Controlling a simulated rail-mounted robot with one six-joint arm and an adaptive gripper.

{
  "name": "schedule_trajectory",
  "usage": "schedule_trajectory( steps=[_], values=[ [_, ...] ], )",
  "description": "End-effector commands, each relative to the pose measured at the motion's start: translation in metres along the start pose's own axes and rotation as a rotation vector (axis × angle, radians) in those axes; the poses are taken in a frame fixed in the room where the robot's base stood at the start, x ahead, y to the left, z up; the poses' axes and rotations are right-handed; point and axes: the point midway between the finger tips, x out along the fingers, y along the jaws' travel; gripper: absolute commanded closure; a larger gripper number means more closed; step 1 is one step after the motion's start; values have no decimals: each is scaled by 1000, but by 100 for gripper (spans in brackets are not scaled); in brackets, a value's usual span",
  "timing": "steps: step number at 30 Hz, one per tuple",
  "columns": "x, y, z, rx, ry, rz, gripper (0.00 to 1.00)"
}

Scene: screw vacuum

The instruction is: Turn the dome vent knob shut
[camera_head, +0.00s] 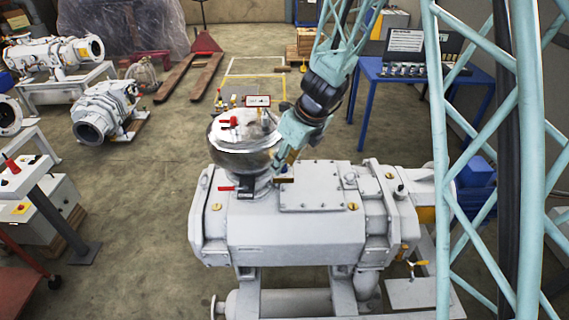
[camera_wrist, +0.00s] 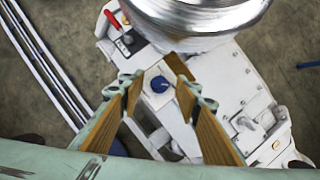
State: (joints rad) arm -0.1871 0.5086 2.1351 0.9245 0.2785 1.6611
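The polished silver dome (camera_head: 243,142) sits on top of the pale grey machine (camera_head: 290,235). It shows at the top of the wrist view (camera_wrist: 200,14). A round blue knob (camera_wrist: 160,84) on a white plate beside the dome lies between my fingertips in the wrist view. My gripper (camera_wrist: 157,88) is open, its two fingers on either side of the knob with gaps. I cannot tell their height above it. In the head view my gripper (camera_head: 281,168) is at the right side of the dome, and the knob is hidden.
A red lever (camera_wrist: 112,20) on a black block stands left of the blue knob, close to the dome. A red handle (camera_head: 233,121) and a small sign (camera_head: 257,101) are on top of the dome. A blue table (camera_head: 370,70) stands behind at right.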

Motion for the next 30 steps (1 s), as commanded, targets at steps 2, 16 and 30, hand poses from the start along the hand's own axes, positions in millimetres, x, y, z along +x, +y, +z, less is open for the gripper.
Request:
schedule_trajectory(
  steps=[2, 16, 30],
  values=[
    [0, 0, 0, 0, 0, 0, 69],
    [0, 0, 0, -2, 0, 1, 94],
    [0, -2, 0, -125, -1, 52, 94]
  ],
)
